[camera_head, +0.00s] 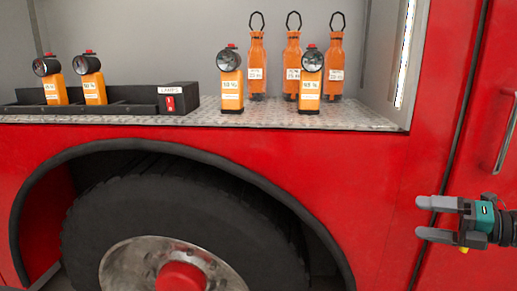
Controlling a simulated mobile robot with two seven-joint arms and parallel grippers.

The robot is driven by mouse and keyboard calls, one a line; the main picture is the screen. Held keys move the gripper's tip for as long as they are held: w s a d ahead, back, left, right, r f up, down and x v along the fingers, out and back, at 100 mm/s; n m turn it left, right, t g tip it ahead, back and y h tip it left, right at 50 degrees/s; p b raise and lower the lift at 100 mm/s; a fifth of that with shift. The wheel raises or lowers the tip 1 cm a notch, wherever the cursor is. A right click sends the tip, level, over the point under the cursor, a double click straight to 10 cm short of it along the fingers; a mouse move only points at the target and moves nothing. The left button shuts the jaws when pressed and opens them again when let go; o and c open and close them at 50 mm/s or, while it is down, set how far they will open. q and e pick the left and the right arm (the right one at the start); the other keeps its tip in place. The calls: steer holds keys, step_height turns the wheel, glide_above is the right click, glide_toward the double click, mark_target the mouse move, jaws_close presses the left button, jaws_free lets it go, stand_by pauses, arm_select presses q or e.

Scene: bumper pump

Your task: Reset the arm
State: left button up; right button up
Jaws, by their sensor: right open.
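My right gripper (424,218) is at the lower right of the head view. Its two grey fingers point left and stand apart with nothing between them. It is in front of the red truck side, below and to the right of the open compartment. My left gripper does not show.
The compartment's metal shelf (375,121) holds a black lamp tray (130,104) with two orange lamps, two more orange lamps (231,85) outside it, and several orange bottles (335,65) with black loops. Below are a tire (160,215) and wheel arch. A door handle (505,138) is at right.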

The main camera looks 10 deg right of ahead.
steer(key=s+a+f+m+t+h, duration=0.1)
steer(key=s+a+f+m+h, duration=0.15)
steer(key=f+m, duration=0.35)
steer(key=s+a+f+m+t+h, duration=0.15)
steer(key=a+f+m, duration=0.25)
steer(key=f, duration=0.4)
steer(key=s+a+f+m+t+h, duration=0.1)
steer(key=s+a+f+m+h, duration=0.15)
steer(key=f+m, duration=0.4)
steer(key=s+a+f+m+g, duration=0.1)
steer(key=s+a+f+m, duration=0.1)
steer(key=a, duration=0.4)
steer(key=s+a+f+m+g+h, duration=0.1)
steer(key=s+a+f+m, duration=0.2)
steer(key=a+m, duration=0.3)
steer(key=s+a+f+m+g+h, duration=0.1)
steer(key=s+a+f+m+g, duration=0.1)
steer(key=a, duration=0.5)
steer(key=shift+s+a+f+m, duration=0.15)
steer(key=shift+s+f+m, duration=0.5)
steer(key=shift+f+m, duration=0.3)
steer(key=shift+r+h, duration=0.1)
steer(key=shift+h, duration=0.15)
